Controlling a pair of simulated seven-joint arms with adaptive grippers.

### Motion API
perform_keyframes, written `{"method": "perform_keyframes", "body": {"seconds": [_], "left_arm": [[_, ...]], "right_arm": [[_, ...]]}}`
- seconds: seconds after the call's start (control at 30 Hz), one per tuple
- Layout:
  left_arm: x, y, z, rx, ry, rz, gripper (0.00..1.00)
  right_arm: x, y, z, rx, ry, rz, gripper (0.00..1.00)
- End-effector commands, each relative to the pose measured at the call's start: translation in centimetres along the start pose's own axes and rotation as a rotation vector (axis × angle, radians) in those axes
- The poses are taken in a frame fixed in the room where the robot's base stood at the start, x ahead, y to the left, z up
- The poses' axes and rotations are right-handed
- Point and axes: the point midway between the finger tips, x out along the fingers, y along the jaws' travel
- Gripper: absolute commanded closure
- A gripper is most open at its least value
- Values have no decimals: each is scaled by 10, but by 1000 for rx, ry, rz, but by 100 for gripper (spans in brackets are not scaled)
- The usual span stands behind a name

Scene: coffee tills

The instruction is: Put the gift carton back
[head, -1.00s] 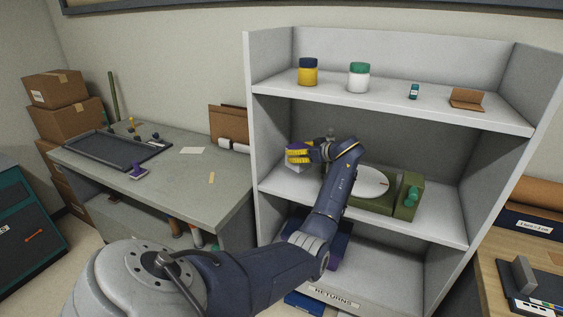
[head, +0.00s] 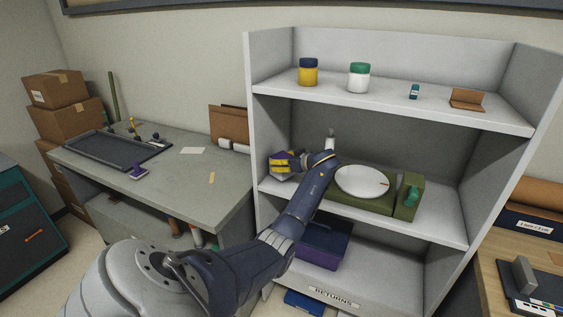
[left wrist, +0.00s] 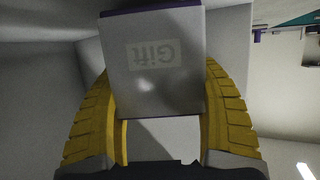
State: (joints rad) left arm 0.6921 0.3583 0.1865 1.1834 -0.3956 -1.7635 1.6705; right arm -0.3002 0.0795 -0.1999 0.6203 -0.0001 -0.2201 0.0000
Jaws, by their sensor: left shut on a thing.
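The gift carton (left wrist: 155,70) is a pale grey-white box with a purple edge and a "Gift" label, upside down in the left wrist view. My left gripper (head: 287,163) has its yellow fingers shut on it, one on each side. In the head view the gripper and carton are at the left end of the middle shelf (head: 440,231), near the left side wall. The fingers hide most of the carton there, and I cannot tell whether it touches the shelf. My right gripper is not in view.
A green scale (head: 405,204) with a round white plate (head: 362,181) stands right of my left gripper. Jars (head: 308,73) and small items are on the top shelf. A purple bin (head: 322,252) sits below. The grey table (head: 215,160) at left has free room.

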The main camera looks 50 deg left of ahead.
Motion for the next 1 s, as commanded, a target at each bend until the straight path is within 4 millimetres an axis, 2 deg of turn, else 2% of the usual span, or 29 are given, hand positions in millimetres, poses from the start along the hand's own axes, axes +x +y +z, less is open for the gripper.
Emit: {"method": "perform_keyframes", "body": {"seconds": [0.13, 0.57, 0.6, 0.77, 1.0], "left_arm": [[7, -2, 6, 1, 2, -1, 77], [8, -2, 10, 0, 0, -1, 77], [8, -2, 10, 0, 0, -1, 30], [8, -2, 10, 1, 0, 0, 12], [8, -2, 10, 1, 0, 0, 11]], "right_arm": [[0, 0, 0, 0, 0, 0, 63], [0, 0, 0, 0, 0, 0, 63], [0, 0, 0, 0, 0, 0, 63], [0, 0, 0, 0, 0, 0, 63], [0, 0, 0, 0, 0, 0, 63]]}}
